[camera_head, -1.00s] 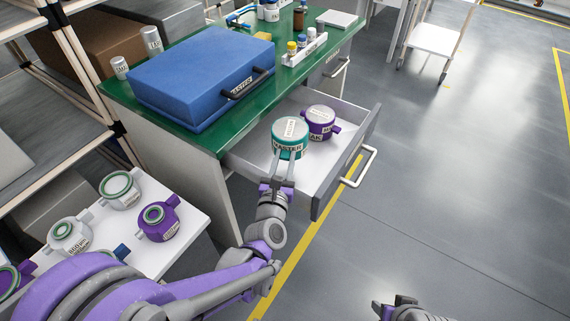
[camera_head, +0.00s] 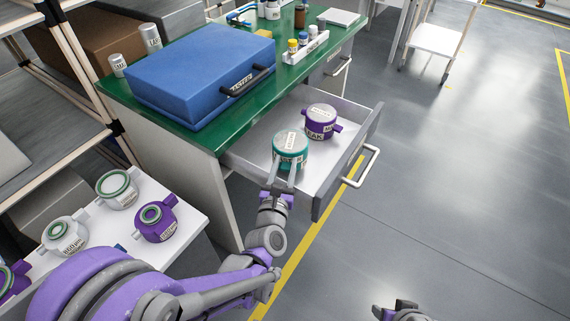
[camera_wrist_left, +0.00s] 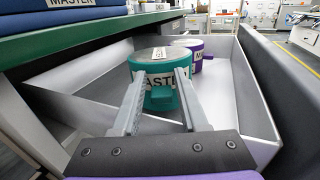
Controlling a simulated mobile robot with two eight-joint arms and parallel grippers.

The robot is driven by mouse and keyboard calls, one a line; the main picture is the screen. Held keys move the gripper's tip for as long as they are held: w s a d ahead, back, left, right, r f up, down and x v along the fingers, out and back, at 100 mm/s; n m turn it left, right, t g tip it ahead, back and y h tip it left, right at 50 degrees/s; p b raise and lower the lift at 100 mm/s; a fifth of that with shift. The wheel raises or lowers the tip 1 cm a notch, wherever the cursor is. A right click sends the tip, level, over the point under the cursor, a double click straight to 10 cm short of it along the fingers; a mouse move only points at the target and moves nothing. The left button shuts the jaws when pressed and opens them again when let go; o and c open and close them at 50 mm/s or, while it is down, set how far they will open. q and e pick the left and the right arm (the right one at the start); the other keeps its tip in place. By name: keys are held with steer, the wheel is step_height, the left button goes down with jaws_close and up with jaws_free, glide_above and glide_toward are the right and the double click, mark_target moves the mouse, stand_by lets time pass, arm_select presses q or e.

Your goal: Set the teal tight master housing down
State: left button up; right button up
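The teal master housing (camera_head: 290,151), with a pale lid and a label, is upright inside the open drawer (camera_head: 333,187). It also shows in the left wrist view (camera_wrist_left: 157,67). My left gripper (camera_head: 282,171) has its fingers on both sides of the housing's short teal stub (camera_wrist_left: 161,98), seemingly shut on it. The housing is at or very near the drawer floor; I cannot tell whether it touches. A purple housing (camera_head: 320,121) stands behind it in the drawer, close by. My right gripper (camera_head: 396,306) is at the bottom edge, its fingers unclear.
The green bench (camera_head: 215,138) above the drawer carries a blue case (camera_head: 203,77) and a white rack with small bottles (camera_head: 305,49). A white side table (camera_head: 185,248) at the lower left holds several housings. Bare drawer floor shows left of the teal housing.

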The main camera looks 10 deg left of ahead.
arm_select(q)
steer(key=shift+o, duration=1.3)
